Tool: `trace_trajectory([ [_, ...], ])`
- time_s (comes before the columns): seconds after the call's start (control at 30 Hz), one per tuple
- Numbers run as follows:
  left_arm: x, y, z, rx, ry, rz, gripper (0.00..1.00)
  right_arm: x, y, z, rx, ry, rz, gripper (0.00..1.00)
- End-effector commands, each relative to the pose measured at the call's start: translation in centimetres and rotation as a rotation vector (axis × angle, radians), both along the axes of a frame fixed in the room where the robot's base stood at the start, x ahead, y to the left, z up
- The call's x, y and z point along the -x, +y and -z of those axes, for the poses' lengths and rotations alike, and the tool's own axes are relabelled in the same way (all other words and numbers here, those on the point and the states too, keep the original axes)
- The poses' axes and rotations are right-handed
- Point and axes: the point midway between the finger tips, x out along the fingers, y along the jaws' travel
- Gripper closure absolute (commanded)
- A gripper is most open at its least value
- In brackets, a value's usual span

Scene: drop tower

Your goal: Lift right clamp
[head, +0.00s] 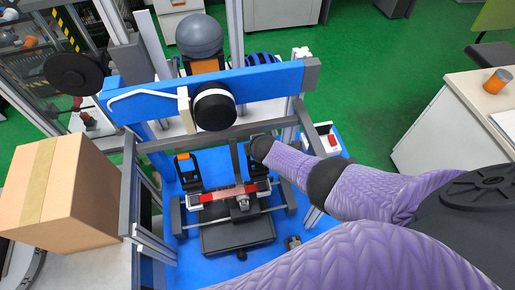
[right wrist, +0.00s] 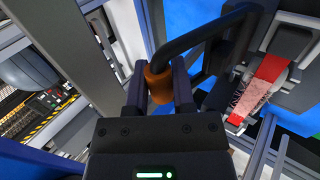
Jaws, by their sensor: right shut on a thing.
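The right clamp (right wrist: 205,38) has a bent black lever with an orange-brown grip (right wrist: 158,85) at its end. My right gripper (right wrist: 160,92) is shut on this grip, one finger on each side. In the head view, my right gripper (head: 260,147) is inside the blue frame, above the right side of the fixture; its fingertips and the clamp's grip are hidden there. The left clamp (head: 187,170) is black with an orange top. A red and white specimen (head: 228,194) lies across the fixture between the clamps. My left gripper is not in view.
A blue crossbeam (head: 258,84) with a round black weight (head: 214,106) spans above the fixture. Grey posts and rails stand close around my right gripper. A cardboard box (head: 60,195) stands at the left. A red switch (head: 331,140) sits right of the frame.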

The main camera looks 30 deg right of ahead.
Motion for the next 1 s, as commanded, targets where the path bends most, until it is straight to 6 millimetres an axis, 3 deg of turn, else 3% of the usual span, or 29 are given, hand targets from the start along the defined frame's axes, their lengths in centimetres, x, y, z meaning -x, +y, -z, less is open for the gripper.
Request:
trace_trajectory([
  [0.53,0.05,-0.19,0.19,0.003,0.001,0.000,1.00,-0.31,-0.02,-0.05,-0.001,-0.003,-0.001,1.00],
  [0.57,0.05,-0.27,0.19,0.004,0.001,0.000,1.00,-0.31,-0.02,-0.05,-0.001,-0.003,-0.001,0.66],
  [0.7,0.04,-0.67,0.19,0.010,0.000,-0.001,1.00,-0.28,-0.03,-0.01,0.000,-0.002,-0.001,0.36],
  [1.0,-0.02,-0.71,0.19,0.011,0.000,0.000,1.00,-0.26,-0.05,0.00,0.000,-0.002,-0.001,0.35],
])
